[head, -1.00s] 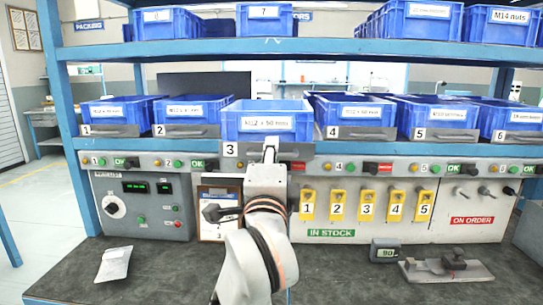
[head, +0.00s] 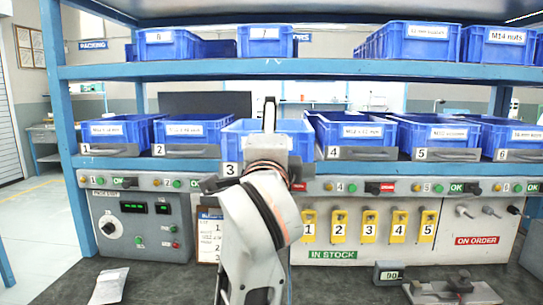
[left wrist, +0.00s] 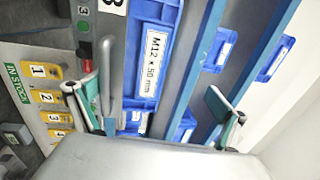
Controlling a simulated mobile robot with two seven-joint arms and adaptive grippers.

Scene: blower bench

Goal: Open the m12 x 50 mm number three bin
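The M12 x 50 mm bin (head: 300,130) is a blue tray at position 3 on the middle shelf, standing forward of its neighbours. In the left wrist view its label (left wrist: 152,65) is readable, and its grey handle (left wrist: 107,80) runs beside one finger. My left gripper (head: 268,130) is in front of this bin in the head view and covers the label and most of the handle. In the left wrist view my left gripper (left wrist: 155,98) has its fingers wide apart, with nothing gripped and the handle inside the gap. My right gripper is not in view.
Bins 2 (head: 190,130) and 4 (head: 355,132) flank it closely. An upper shelf (head: 350,69) with more blue bins lies above. Below is a panel with buttons and yellow numbered tags (head: 340,227). A grey fixture (head: 452,288) lies on the dark bench.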

